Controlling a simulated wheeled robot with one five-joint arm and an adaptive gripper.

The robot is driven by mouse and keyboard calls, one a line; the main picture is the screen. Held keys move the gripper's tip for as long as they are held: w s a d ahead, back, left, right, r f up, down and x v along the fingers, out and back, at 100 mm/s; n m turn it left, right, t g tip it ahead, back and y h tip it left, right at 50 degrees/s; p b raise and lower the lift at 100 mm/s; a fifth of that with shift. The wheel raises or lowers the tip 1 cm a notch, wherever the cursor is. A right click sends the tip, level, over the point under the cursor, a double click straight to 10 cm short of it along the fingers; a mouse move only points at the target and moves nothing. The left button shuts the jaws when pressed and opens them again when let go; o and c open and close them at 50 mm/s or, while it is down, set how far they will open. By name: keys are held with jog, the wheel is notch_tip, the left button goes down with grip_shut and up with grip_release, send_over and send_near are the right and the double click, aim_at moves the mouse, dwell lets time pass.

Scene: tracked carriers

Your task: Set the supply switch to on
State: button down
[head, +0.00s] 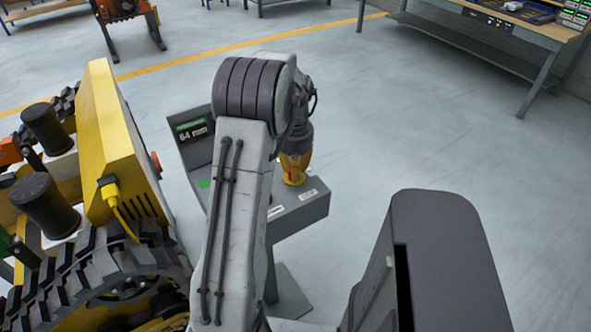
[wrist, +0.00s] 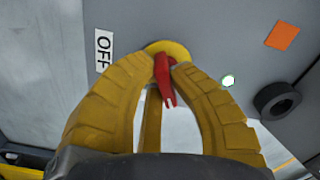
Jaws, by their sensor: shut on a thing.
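The supply switch (wrist: 166,75) is a red lever on a yellow round plate (wrist: 178,48) on a grey panel. A white OFF label (wrist: 103,49) is left of it in the wrist view; no ON label can be read. My gripper (wrist: 166,68) has its yellow fingers closed around the red lever, one on each side. In the head view my gripper (head: 295,166) reaches down onto the grey control console (head: 312,205), and my arm hides part of the console. The lever is hidden there.
The console has a display (head: 194,131). A black knob (wrist: 277,100), a lit green-white spot (wrist: 228,80) and an orange square (wrist: 282,36) are near the switch. A yellow tracked carrier (head: 120,140) stands close on the left. Open floor lies right, before a workbench (head: 500,30).

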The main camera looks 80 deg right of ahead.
jog(key=m, duration=0.5)
jog(key=shift+w, duration=0.15)
jog(key=shift+m, duration=0.4)
jog(key=c, duration=1.1)
grip_release()
notch_tip(320, 180, up, 12)
dwell(0.8)
